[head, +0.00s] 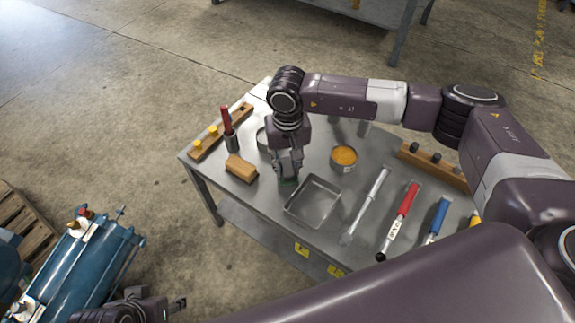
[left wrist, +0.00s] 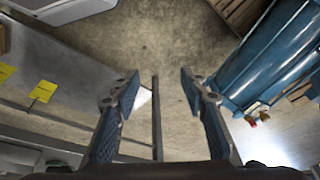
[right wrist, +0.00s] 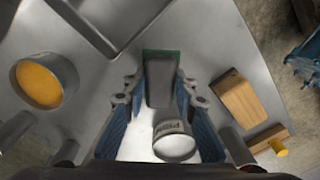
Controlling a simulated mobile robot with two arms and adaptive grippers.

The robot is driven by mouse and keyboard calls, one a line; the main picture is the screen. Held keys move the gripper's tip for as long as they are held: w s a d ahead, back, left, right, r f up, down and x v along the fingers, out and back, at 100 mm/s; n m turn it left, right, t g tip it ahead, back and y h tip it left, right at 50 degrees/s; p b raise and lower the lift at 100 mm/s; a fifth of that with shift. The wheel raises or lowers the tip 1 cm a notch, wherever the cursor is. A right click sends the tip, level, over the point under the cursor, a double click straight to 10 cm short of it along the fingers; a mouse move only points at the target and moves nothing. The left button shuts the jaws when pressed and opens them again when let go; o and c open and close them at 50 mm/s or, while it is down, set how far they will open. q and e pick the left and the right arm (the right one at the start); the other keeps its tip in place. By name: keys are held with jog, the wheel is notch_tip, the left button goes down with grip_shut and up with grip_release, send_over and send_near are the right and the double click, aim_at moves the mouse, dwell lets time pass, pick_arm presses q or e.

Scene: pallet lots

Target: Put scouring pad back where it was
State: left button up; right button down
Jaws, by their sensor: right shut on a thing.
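The scouring pad (right wrist: 161,76) shows in the right wrist view as a grey block with a green edge. In the head view only a bit of its green (head: 288,183) shows under my right gripper (head: 289,172). My right gripper, also in the right wrist view (right wrist: 158,97), is shut on the pad. The pad is at or just above the tabletop, left of the metal tray (head: 312,217); I cannot tell whether it touches the table. My left gripper (head: 178,304) is off the table at lower left; the left wrist view (left wrist: 158,80) shows it open and empty.
The metal table (head: 265,205) carries a wooden block (head: 241,168), a cup with a red-handled tool (head: 231,140), a tin of orange stuff (head: 344,157) and several hand tools. A labelled tin (right wrist: 174,140) stands close to my right fingers. Blue cylinders (head: 85,260) stand at lower left.

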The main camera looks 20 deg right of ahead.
aim_at(287, 167)
jog(key=c, duration=1.6)
grip_release()
jog(key=shift+r+p, duration=0.35)
jog(key=shift+r, duration=0.2)
notch_tip(287, 167, up, 5)
jog(key=shift+r+p, duration=0.1)
jog(key=shift+p, duration=0.3)
pick_arm(q)
jog(key=x, duration=0.2)
jog(key=shift+w+d+f+p, duration=0.1)
jog(key=shift+w+f+p, duration=0.1)
jog(key=shift+f+p, duration=0.15)
pick_arm(e)
notch_tip(287, 167, up, 6)
